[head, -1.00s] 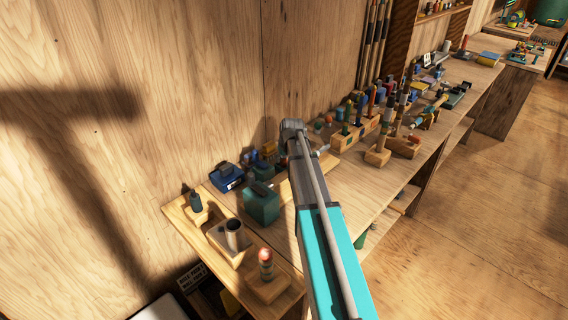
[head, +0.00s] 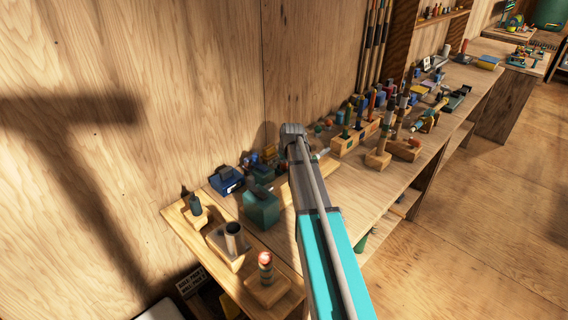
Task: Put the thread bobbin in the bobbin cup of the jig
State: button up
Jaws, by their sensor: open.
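A grey open-topped cup (head: 233,238) stands upright in a wooden block at the near left end of the bench; it looks like the jig's bobbin cup, but I cannot be sure. A small upright piece with a pale red top and banded body (head: 265,267) stands on another wooden block to its right; it may be the thread bobbin, too small to tell. The two blocks stand apart. My arm reaches over the bench, its grey far joint above the middle. My gripper is hidden beyond the arm, so its place relative to the bobbin and cup does not show.
A green block-like container (head: 261,209) and a blue box (head: 226,180) stand behind the cup. A dark bottle (head: 195,206) stands at the left corner. Several wooden holders with upright tools crowd the bench farther right. Bare bench top (head: 345,185) shows right of my arm.

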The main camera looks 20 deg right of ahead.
jog(key=shift+r, duration=0.15)
jog(key=p+v, duration=1.1)
jog(key=v, duration=0.1)
dwell(0.6)
